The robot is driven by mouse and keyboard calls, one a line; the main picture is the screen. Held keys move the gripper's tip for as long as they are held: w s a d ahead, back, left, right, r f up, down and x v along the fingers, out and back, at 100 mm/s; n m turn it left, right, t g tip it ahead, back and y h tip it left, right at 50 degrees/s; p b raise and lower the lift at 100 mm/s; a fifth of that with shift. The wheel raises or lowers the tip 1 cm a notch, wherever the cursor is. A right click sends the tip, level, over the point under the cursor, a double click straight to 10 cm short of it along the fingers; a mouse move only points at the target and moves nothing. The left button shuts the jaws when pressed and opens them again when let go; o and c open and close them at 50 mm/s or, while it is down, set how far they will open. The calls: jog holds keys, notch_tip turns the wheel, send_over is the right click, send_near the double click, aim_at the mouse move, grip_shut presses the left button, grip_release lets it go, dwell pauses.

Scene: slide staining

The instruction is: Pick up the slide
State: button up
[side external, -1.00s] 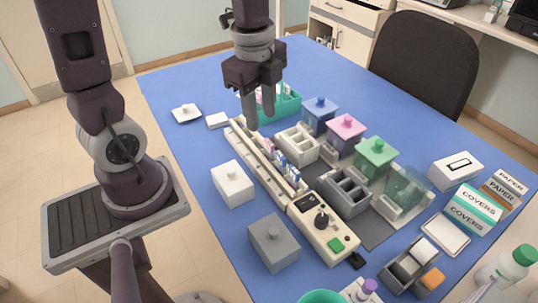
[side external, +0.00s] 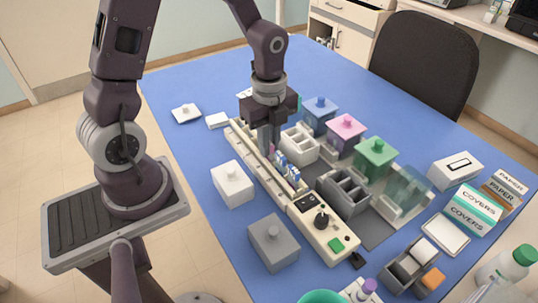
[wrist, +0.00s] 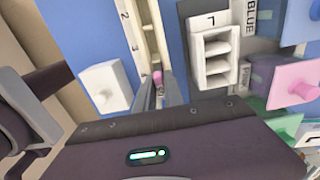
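A pink-ended slide (wrist: 157,77) shows between my gripper's fingertips in the wrist view, standing in the long cream rack (side external: 243,137). My gripper (side external: 268,150) points down over the rack, its fingers apart on either side of the pink end; a gap shows beside it, so the fingers look open. In the side view the fingers hide most of this slide; a bit of pink (side external: 271,149) shows beside them. Several blue- and white-ended slides (side external: 284,164) stand in the rack just nearer the camera.
A white grid holder (side external: 300,143) stands close right of my gripper. Lidded jars in blue (side external: 319,113), pink (side external: 345,131) and green (side external: 375,156) stand beyond it. A white lidded box (side external: 232,184) is left of the rack.

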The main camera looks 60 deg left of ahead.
grip_shut()
jog(key=shift+r, duration=0.1)
notch_tip(320, 180, up, 10)
jog(key=w, duration=0.1)
jog(key=w+d+n, duration=0.1)
jog(key=w+d, duration=0.4)
jog(key=w, duration=0.1)
jog(key=w+d+r+n, duration=0.1)
jog(key=w+d, duration=0.4)
jog(key=w, duration=0.1)
jog(key=w+d+n, duration=0.2)
jog(key=w+d, duration=0.3)
jog(key=w, duration=0.1)
jog(key=shift+w+d+r, duration=0.15)
jog(key=shift+w+r, duration=0.05)
jog(key=shift+w, duration=0.1)
jog(key=d+f+m, duration=0.2)
jog(key=d+m, duration=0.2)
jog(key=d, duration=0.5)
jog(key=shift+d+f, duration=0.1)
jog(key=shift+f, duration=4.05)
